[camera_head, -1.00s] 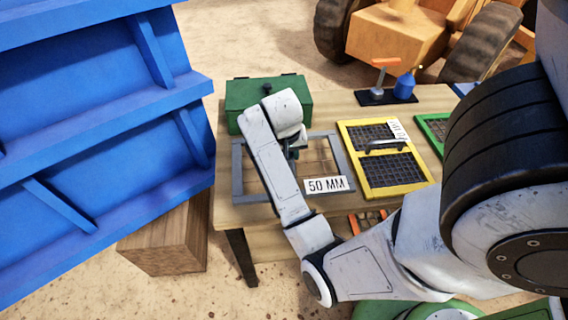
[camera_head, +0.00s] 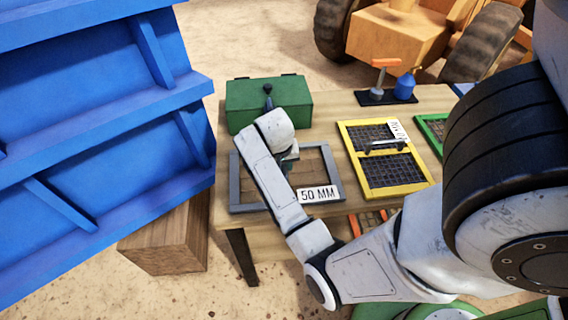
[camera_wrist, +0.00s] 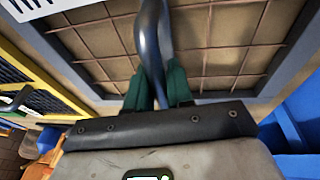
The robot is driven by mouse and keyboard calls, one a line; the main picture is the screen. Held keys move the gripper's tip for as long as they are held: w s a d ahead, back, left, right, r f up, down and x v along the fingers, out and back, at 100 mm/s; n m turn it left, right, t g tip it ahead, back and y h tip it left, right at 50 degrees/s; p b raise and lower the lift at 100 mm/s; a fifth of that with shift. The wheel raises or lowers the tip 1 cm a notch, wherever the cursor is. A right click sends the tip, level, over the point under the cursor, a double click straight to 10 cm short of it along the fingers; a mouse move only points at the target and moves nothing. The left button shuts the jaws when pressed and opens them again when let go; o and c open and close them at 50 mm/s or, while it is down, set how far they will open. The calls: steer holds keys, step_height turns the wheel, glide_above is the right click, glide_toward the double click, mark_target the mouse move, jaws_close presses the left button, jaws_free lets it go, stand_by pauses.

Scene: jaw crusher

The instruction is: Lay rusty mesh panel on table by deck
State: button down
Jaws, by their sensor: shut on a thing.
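The mesh panel (camera_head: 236,182) has a grey frame, thin brown wires and a white "50 MM" plate. It lies flat at the left end of the wooden table (camera_head: 325,118), at or very near the tabletop; I cannot tell if it fully touches. In the wrist view the panel (camera_wrist: 293,72) fills the upper part, with tan surface behind its wires. My gripper (camera_head: 290,153) is over the panel's middle. In the wrist view its green fingers (camera_wrist: 155,88) are shut on the panel's dark curved handle (camera_wrist: 151,35). My arm hides part of the frame.
A green box (camera_head: 285,97) stands just behind the panel. A yellow-framed screen (camera_head: 352,150) lies to its right, then a green-framed one (camera_head: 428,128). A tool stand (camera_head: 375,97) is at the back. A large blue structure (camera_head: 90,120) and wooden block (camera_head: 165,245) stand left.

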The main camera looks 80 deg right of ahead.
steer(key=c, duration=1)
jaws_free()
steer(key=v, duration=1.2)
steer(key=s+a+f+n+y, duration=0.1)
steer(key=s+a+f+n, duration=0.1)
steer(key=a, duration=0.6)
steer(key=s+a+f+n+t+y, duration=0.1)
steer(key=s+a+f+n, duration=0.1)
steer(key=a+f+n, duration=0.3)
steer(key=s+a+f+n+y, duration=0.1)
steer(key=s+a+f+n, duration=0.1)
steer(key=a+n, duration=0.4)
steer(key=a+f, duration=0.1)
steer(key=a, duration=0.4)
steer(key=shift+s+a+f, duration=0.2)
steer(key=shift+a+f, duration=0.1)
steer(key=shift+f, duration=0.05)
